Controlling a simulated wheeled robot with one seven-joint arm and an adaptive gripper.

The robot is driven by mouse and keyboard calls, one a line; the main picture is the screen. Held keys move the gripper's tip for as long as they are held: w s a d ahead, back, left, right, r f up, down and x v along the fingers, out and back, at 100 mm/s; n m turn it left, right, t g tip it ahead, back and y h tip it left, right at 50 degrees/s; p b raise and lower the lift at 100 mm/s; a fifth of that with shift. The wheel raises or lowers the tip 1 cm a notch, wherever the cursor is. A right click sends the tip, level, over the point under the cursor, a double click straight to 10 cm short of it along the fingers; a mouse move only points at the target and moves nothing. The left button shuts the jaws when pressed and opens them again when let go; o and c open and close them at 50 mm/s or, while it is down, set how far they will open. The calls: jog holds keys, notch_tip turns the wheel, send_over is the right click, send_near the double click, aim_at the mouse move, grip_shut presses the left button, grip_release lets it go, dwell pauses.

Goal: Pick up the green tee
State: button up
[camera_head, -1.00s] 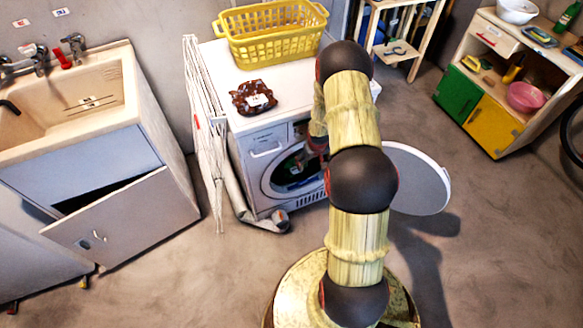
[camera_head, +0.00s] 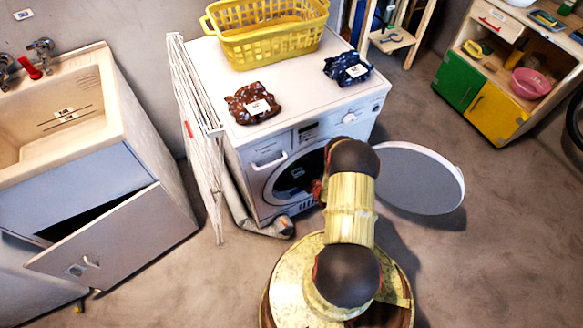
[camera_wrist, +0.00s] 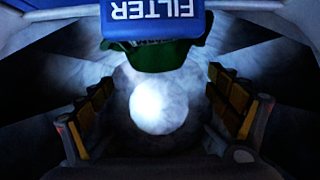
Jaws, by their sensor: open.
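A green cloth (camera_wrist: 160,55), which looks like the tee, shows at the upper middle of the wrist view, lying inside a dim pale drum. A blue box (camera_wrist: 152,20) marked FILTER, upside down in the picture, covers its upper part. My gripper (camera_wrist: 160,92) is open and empty, with one finger on each side of the wrist view. The green cloth lies ahead of the fingers, between their lines and apart from them. In the head view my gripper is hidden behind my arm at the washing machine's (camera_head: 213,72) round opening, and the green cloth cannot be seen.
The round washer door (camera_head: 415,180) stands open to the right of my arm. A folded drying rack (camera_head: 195,140) leans at the washer's left. On top are a yellow basket (camera_head: 268,45), a brown patterned cloth (camera_head: 240,100) and a dark blue cloth (camera_head: 338,66).

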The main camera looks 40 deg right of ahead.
aim_at(292, 165)
jog(key=b+x, duration=0.1)
jog(key=x, duration=0.2)
jog(key=b+x, duration=0.2)
jog(key=x, duration=0.2)
jog(key=shift+a+f, duration=0.1)
jog(key=shift+a, duration=0.1)
jog(key=shift+c, duration=0.5)
jog(key=c, duration=1.7)
jog(key=shift+s, duration=0.1)
